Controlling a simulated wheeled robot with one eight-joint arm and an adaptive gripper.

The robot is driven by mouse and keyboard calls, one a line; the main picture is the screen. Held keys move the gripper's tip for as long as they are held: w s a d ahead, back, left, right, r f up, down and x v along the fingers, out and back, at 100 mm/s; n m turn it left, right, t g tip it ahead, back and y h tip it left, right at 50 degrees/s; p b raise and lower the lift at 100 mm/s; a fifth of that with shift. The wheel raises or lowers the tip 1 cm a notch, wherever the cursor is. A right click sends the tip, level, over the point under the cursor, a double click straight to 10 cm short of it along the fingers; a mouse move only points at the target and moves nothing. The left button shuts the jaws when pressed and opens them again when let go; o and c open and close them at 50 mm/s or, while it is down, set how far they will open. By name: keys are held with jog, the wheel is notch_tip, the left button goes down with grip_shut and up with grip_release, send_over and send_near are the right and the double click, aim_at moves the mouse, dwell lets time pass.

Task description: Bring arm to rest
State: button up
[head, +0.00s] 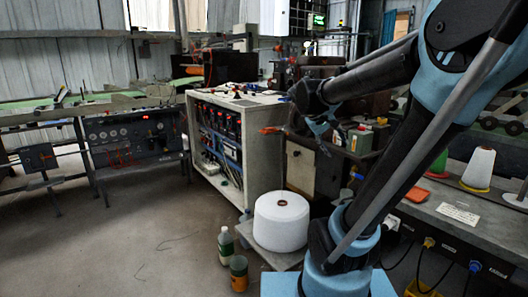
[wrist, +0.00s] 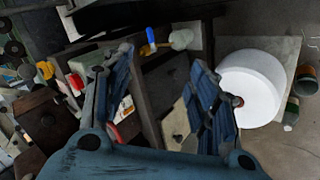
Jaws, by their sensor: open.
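My blue arm (head: 400,160) rises from the lower right of the head view and bends over at the top right. Its forearm points left, toward the grey cabinet. My gripper (head: 320,132) hangs in the air at its end, in front of dark machinery. In the wrist view my gripper (wrist: 155,68) shows two blue fingers spread well apart, with nothing held between them. Shelving and small items show in the gap behind the fingers.
A large white thread spool (head: 281,221) stands on a low platform below my gripper. A green-white bottle (head: 226,245) and a can (head: 239,272) stand on the floor beside it. A grey bench (head: 460,208) with cones lies right. Floor at left is clear.

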jog(key=s+a+f+m+y, duration=0.1)
jog(key=s+a+f+y, duration=0.2)
jog(key=s+f, duration=0.6)
jog(key=s+a+f+g+y, duration=0.1)
jog(key=s+a+f+y, duration=0.2)
jog(key=s+f, duration=0.6)
jog(key=shift+s+a+m+g+y, duration=0.3)
jog(key=shift+s+a+m+y, duration=0.1)
jog(key=shift+s, duration=0.5)
jog(key=shift+w+f, duration=0.2)
jog(key=shift+w, duration=0.2)
